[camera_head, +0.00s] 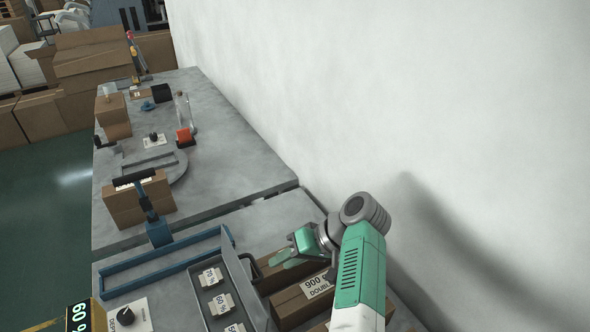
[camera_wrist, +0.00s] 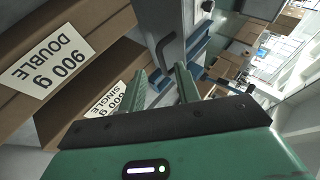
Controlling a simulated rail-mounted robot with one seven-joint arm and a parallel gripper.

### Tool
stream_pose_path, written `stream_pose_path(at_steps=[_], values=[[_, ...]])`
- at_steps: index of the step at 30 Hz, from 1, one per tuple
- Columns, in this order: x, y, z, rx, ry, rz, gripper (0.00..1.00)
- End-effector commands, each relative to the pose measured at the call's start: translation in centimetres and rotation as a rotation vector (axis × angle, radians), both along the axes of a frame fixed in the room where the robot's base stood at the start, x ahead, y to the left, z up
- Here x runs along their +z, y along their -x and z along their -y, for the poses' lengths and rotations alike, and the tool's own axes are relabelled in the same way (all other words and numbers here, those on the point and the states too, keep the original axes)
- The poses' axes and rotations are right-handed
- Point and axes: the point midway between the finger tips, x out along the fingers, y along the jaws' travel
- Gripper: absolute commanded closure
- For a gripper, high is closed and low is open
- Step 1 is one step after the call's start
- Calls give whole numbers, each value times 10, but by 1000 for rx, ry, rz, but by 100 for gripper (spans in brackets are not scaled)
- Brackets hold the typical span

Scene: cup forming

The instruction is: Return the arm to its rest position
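My arm reaches in from the lower right of the head view. My gripper (camera_head: 285,256) is above the cardboard boxes at the right side of the near table. In the wrist view its two green ridged fingers (camera_wrist: 162,80) stand apart with nothing between them, so it is open and empty. A brown box labelled "900 g DOUBLE" (camera_head: 290,309) lies just nearer than the gripper; it also fills the upper left of the wrist view (camera_wrist: 98,18).
A grey tray (camera_head: 205,303) with percentage tags lies left of the boxes. Further left are a blue frame (camera_head: 160,270), a blue lever (camera_head: 150,208) and a dial plate (camera_head: 130,315). A pale wall (camera_head: 450,120) rises close on the right. More boxes and tools stand on the far table (camera_head: 235,150).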

Motion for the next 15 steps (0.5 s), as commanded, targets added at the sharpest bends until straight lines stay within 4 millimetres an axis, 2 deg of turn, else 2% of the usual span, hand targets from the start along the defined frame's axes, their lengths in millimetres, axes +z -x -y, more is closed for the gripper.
stream_pose_path(at_steps=[4, 8, 11, 14, 15], values=[[2, -5, 0, -18, 20, 31, 67], [19, -31, 5, -121, 116, 198, 67], [50, -51, 10, -242, 198, 393, 67], [102, -59, 17, -390, 257, 633, 67], [129, -56, 19, -454, 271, 739, 67]])
